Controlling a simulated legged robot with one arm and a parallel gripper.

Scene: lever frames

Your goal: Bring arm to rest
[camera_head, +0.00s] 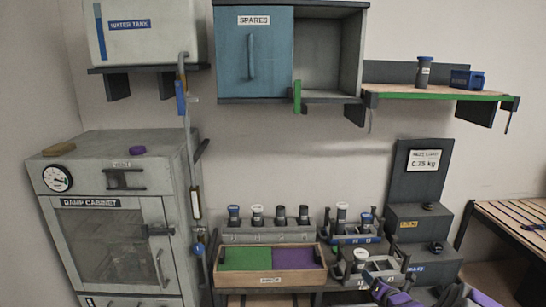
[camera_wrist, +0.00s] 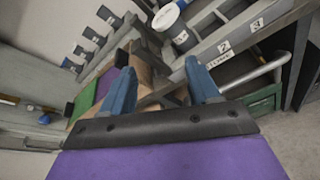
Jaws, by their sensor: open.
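My gripper (camera_wrist: 161,88) shows in the wrist view as two blue fingers spread apart, with nothing between them. Behind the fingers are a dark bar and a purple part of my arm. Past the fingertips lie a tray edge and a numbered rack, apart from the fingers as far as I can tell. In the head view, purple and dark parts of my arm show at the bottom right edge, in front of the lower rack; the fingers cannot be made out clearly there.
A wooden tray (camera_head: 271,280) with green and purple halves sits on the bench. A rack of bottles (camera_head: 266,238) stands behind it. A small rack (camera_head: 367,281) is close to my arm. The damp cabinet (camera_head: 115,230) is left; a slatted table (camera_head: 510,222) is right.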

